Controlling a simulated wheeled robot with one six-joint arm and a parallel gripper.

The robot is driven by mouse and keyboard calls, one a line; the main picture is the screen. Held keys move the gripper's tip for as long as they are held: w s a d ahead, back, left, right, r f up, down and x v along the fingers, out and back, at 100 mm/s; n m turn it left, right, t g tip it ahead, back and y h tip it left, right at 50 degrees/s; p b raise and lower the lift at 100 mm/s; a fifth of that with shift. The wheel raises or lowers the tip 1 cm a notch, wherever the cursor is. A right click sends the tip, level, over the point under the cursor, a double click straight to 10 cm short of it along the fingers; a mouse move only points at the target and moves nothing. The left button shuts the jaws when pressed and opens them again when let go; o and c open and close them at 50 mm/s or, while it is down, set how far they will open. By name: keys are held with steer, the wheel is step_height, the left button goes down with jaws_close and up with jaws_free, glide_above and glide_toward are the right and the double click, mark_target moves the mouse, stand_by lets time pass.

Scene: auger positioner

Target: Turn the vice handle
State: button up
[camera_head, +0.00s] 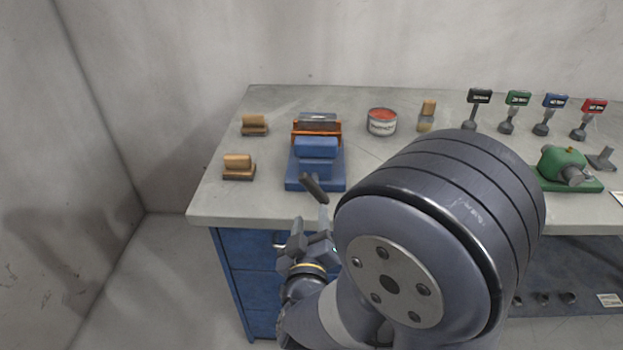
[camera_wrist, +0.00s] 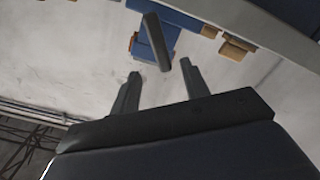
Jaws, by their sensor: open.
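The blue vice (camera_head: 316,158) is on the bench near its left front edge, with orange-brown pieces at its jaws. Its dark grey handle (camera_head: 314,188) slants out from the front of the vice, over the bench edge. In the wrist view the handle (camera_wrist: 156,41) appears as a dark bar in front of the blue vice body (camera_wrist: 172,22). My gripper (camera_head: 308,240) is just in front of the bench, below the handle. In the wrist view its two fingers (camera_wrist: 160,79) are apart and empty, with the handle beyond the fingertips.
Two wooden brushes or blocks (camera_head: 238,167) lie left of the vice. A red-topped can (camera_head: 382,122) stands to its right. Several small labelled stands (camera_head: 517,112) and a green device (camera_head: 565,170) are farther right. Blue drawers (camera_head: 247,285) are below the grey bench top (camera_head: 215,208).

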mark_target(313, 192)
steer(key=w, duration=1)
steer(key=shift+w+d+p, duration=0.1)
steer(key=shift+d+p, duration=0.1)
steer(key=shift+p, duration=0.2)
jaws_close()
steer(key=shift+f+m+b, duration=0.2)
steer(key=shift+m+b, duration=0.5)
steer(key=shift+b, duration=0.35)
steer(key=shift+r+m+b, duration=0.2)
steer(key=shift+m+b, duration=0.55)
steer(key=shift+m, duration=0.15)
jaws_free()
